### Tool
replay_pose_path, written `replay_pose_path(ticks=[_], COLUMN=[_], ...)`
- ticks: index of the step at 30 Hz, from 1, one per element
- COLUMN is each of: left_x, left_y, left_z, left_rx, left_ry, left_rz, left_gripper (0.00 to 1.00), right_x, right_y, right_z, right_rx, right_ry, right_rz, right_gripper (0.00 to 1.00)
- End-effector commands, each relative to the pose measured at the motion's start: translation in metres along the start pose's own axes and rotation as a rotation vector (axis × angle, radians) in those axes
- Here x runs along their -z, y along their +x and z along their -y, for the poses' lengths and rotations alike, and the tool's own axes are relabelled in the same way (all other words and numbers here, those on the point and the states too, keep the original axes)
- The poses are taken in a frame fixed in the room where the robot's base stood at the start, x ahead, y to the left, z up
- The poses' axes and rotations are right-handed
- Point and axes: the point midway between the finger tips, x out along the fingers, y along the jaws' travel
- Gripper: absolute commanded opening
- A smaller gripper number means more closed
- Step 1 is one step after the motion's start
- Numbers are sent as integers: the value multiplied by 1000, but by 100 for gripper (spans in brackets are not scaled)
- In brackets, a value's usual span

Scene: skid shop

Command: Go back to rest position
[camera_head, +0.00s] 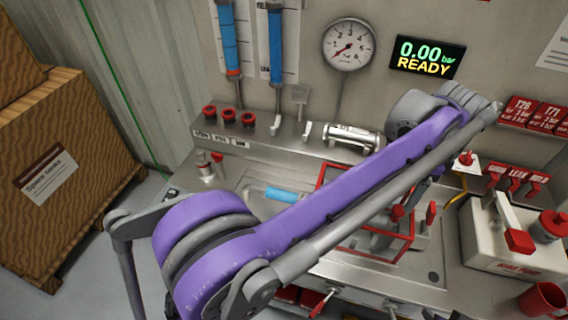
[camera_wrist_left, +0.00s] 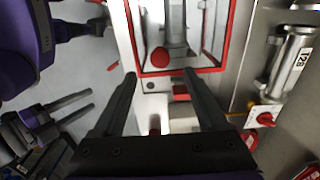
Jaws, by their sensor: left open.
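My left arm crosses the head view from the lower left to the upper right, with a long purple link. Its gripper is mostly hidden behind that link. In the left wrist view my left gripper (camera_wrist_left: 159,73) is open, with two dark fingers apart and nothing held between them. It is over the bench by the red-edged frame (camera_wrist_left: 182,71), which also shows behind the arm in the head view (camera_head: 376,258). Two dark, finger-like parts beside purple parts of mine show at the left of the wrist view; their jaw state is unclear.
The bench holds a T28 cylinder (camera_head: 350,136), a pale box with a red lever (camera_head: 490,235) and a red cup (camera_head: 541,300). A gauge (camera_head: 348,45) and a READY display (camera_head: 427,57) are on the wall. A wooden crate (camera_head: 60,175) stands left; grey floor lies beside it.

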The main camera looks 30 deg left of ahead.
Motion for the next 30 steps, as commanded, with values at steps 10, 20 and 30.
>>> replay_pose_path(ticks=[10, 20, 30], left_x=[-16, -130, -216], left_y=[1, 36, 110], left_z=[-3, -49, -116], left_rx=[22, 189, 332], left_ry=[-67, -635, -1179], left_rz=[-16, -180, -396], left_gripper=[75, 75, 75], right_x=[0, 0, 0], right_y=[0, 0, 0], right_z=[0, 0, 0], right_rx=[0, 0, 0], right_ry=[0, 0, 0], right_rz=[0, 0, 0], right_gripper=[50, 50, 50])
